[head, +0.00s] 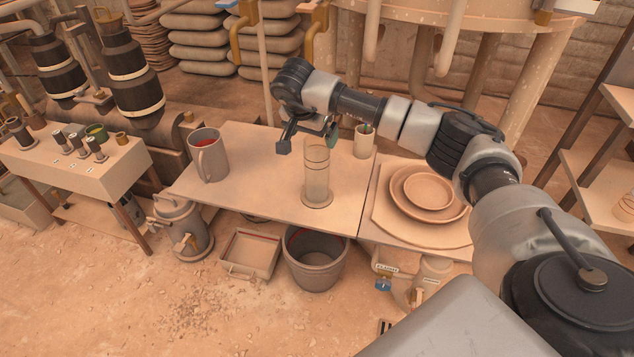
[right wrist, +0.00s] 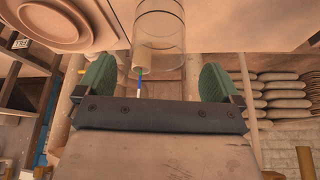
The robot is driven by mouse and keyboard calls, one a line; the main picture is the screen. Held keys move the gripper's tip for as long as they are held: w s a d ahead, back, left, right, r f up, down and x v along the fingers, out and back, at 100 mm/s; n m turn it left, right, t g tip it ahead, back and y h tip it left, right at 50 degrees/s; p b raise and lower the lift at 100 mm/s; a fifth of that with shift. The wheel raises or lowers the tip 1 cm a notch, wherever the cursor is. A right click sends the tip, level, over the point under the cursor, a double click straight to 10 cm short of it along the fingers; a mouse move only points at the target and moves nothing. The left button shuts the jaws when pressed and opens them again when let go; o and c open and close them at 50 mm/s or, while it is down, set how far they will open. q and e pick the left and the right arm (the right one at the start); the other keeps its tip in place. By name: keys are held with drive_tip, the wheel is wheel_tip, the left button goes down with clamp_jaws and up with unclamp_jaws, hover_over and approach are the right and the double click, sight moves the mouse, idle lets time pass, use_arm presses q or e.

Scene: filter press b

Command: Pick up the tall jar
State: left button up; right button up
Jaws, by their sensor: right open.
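The tall jar (head: 317,178) is a clear glass cylinder standing upright on the wooden table, near its front edge. In the right wrist view the jar (right wrist: 160,22) is at the top centre, beyond the fingertips and roughly in line with the gap between them. My right gripper (head: 307,138) is open and empty beside the jar's upper part in the head view. Its green finger pads show in the right wrist view (right wrist: 158,78), one on each side, apart from the jar. My left gripper is not in view.
A large mug (head: 208,158) with red contents stands left on the table. A small beige cup (head: 364,142) stands behind right of the jar. Stacked plates (head: 428,190) sit on the right. A bucket (head: 315,262) and a tray (head: 249,254) are on the floor below.

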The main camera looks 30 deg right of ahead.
sight(317, 171)
use_arm(q)
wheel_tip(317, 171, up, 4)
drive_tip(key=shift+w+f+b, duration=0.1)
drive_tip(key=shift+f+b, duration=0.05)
drive_tip(key=shift+b, duration=0.3)
use_arm(e)
drive_tip(key=s+x, duration=0.1)
drive_tip(key=x, duration=0.5)
drive_tip(key=shift+w+f, duration=0.3)
drive_tip(key=shift+w, duration=0.05)
drive_tip(key=shift+a, duration=0.1)
drive_tip(key=shift+c, duration=0.3)
drive_tip(key=c, duration=1.3)
